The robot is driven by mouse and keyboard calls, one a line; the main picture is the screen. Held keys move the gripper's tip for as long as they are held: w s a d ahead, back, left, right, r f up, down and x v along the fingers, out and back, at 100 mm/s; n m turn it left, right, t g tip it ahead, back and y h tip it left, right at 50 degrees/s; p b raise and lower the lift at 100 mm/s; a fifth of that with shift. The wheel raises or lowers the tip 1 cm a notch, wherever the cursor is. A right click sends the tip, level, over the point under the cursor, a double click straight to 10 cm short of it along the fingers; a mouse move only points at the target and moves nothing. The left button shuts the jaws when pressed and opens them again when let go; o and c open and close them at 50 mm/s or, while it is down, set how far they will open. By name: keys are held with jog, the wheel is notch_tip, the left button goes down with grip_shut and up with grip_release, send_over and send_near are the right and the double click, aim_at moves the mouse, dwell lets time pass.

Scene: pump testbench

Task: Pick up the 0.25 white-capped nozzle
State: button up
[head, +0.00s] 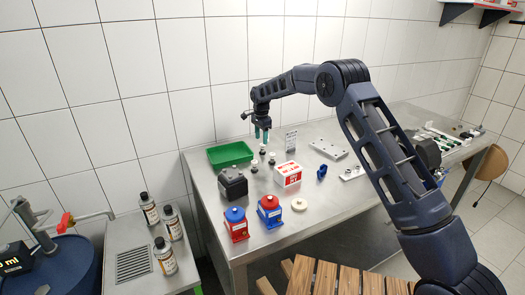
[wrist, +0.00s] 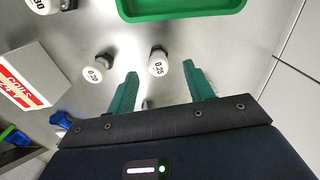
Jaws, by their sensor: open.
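The 0.25 white-capped nozzle (wrist: 158,67) is in the wrist view, its cap label readable, standing on the metal table between and just beyond my two green fingertips. My gripper (wrist: 160,70) is open and empty; it also shows in the head view (head: 262,134), above a small group of nozzles. I cannot tell from the frames whether the fingers are level with the cap. The 0.20 nozzle (wrist: 94,73) stands to the left of the left finger. In the head view the cap labels are too small to read.
A green tray (wrist: 185,12) lies beyond the nozzle. Another white cap (wrist: 42,4) is at the upper left edge. A red-white box (head: 287,174), a dark block (head: 232,183) and red-blue pumps (head: 236,222) stand nearby on the table.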

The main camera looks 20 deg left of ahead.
aim_at(263, 148)
jog(key=shift+d+f, duration=0.15)
jog(key=shift+f, duration=1.55)
jog(key=shift+d+f, duration=0.15)
jog(key=shift+f, duration=1.5)
jog(key=c, duration=1.1)
